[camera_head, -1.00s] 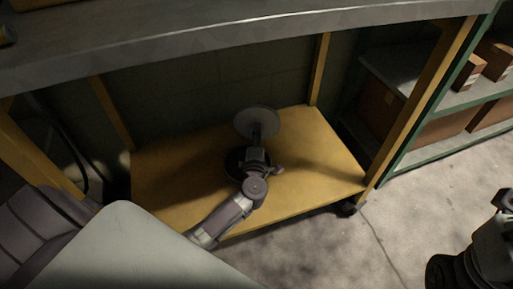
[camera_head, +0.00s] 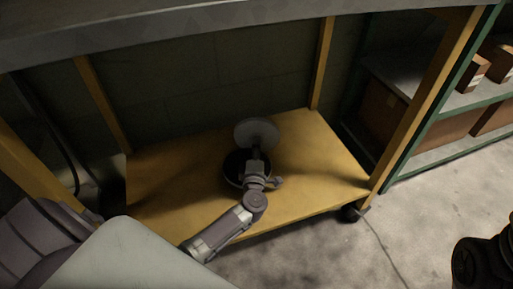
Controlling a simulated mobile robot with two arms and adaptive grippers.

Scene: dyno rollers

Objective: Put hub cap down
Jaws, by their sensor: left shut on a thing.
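The hub cap (camera_head: 258,133) is a round grey disc, held tilted above the yellow lower shelf (camera_head: 178,193) of the cart. My left gripper (camera_head: 257,158) reaches in from the lower left and is shut on the hub cap. A dark round thing (camera_head: 233,168) lies on the shelf beneath my left gripper and is partly hidden by it. I cannot tell whether the hub cap touches the shelf. Part of my right arm shows at the lower right edge, but its gripper is out of view.
The grey cart top (camera_head: 190,30) overhangs the shelf. Yellow posts (camera_head: 426,105) stand at its corners. A green shelf rack (camera_head: 440,152) with cardboard boxes (camera_head: 470,73) stands at the right. The yellow shelf has free room left and right of my gripper.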

